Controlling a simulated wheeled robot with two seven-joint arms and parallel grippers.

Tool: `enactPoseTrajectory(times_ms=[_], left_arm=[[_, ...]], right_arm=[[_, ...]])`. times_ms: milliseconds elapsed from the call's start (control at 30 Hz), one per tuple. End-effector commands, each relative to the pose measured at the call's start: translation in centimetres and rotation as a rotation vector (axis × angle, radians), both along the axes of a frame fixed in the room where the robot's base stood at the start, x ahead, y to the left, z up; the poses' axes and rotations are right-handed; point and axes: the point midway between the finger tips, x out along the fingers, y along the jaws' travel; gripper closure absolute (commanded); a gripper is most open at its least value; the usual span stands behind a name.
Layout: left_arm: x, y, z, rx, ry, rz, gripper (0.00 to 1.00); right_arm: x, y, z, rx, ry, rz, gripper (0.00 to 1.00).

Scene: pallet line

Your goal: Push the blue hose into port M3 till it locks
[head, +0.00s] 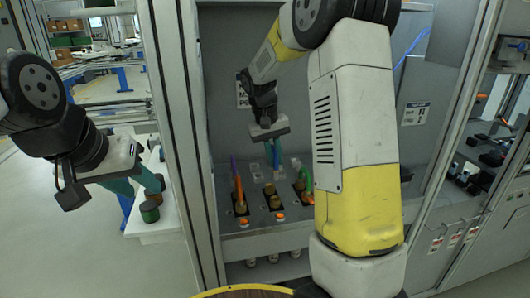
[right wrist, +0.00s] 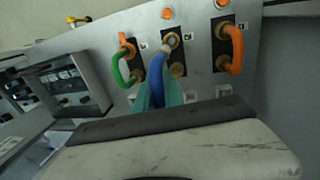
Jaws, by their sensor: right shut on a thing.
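My right gripper (head: 275,158) is shut on the blue hose (right wrist: 157,76), whose teal fingers (right wrist: 158,96) clasp it from both sides. The hose bends up from the fingers to a pale collar at the upper fitting (right wrist: 171,41) of the middle dark port plate (right wrist: 178,52). The end looks to be at or touching that fitting; I cannot tell whether it is seated. A brass lower port (right wrist: 178,69) on the plate shows bare. The port labels are too small to read. My left gripper (head: 132,184) is open and empty, away at the left.
Beside the middle plate, a green hose (right wrist: 118,70) and an orange hose (right wrist: 236,50) loop on neighbouring plates. Orange buttons (head: 280,216) line the panel front. A cabinet post (head: 182,130) stands between my arms.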

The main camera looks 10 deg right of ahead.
Motion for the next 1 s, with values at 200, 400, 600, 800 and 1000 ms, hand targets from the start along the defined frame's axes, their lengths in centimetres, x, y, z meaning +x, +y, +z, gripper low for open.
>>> enactPoseTrajectory(times_ms=[200,400,600,800,1000], left_arm=[[0.0,0.0,0.0,0.000,0.000,0.000,0.62],[0.0,0.0,0.0,0.000,0.000,0.000,0.62],[0.0,0.0,0.0,0.000,0.000,0.000,0.62],[0.0,0.0,0.0,0.000,0.000,0.000,0.62],[0.0,0.0,0.0,0.000,0.000,0.000,0.62]], right_arm=[[-0.1,0.0,-1.1,0.000,0.002,0.000,1.00],[-0.1,0.0,-2.2,-0.001,0.002,0.000,1.00],[-0.1,-0.1,-3.2,-0.001,0.003,-0.002,1.00],[0.0,-0.1,-4.2,-0.001,0.002,0.000,1.00],[-0.1,-0.1,-5.2,-0.001,0.002,0.000,1.00]])
